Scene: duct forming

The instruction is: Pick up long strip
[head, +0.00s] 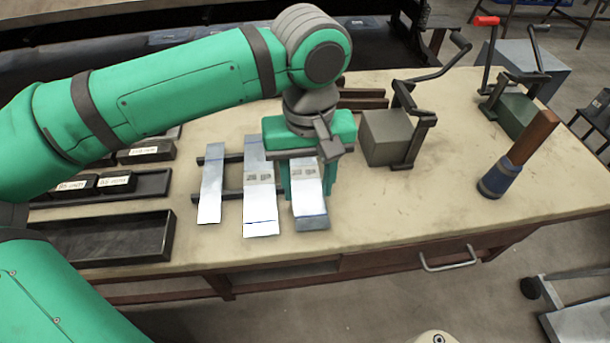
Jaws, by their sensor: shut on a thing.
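Three shiny metal strips lie side by side on the bench: a left strip (211,190), a middle strip (261,215) and a right strip (310,205). The middle strip looks the longest of what shows; the far part of the right strip is hidden under my gripper, so I cannot compare their full lengths. My gripper (308,185) points down over the right strip, with one green finger along each side of it. It is shut on this strip. I cannot tell whether the strip is clear of its support.
Dark rails (232,195) run under the strips. An empty black tray (105,240) and small labelled black blocks (146,151) are at left. A grey block with a black clamp (388,138) stands close right. The front right bench is clear.

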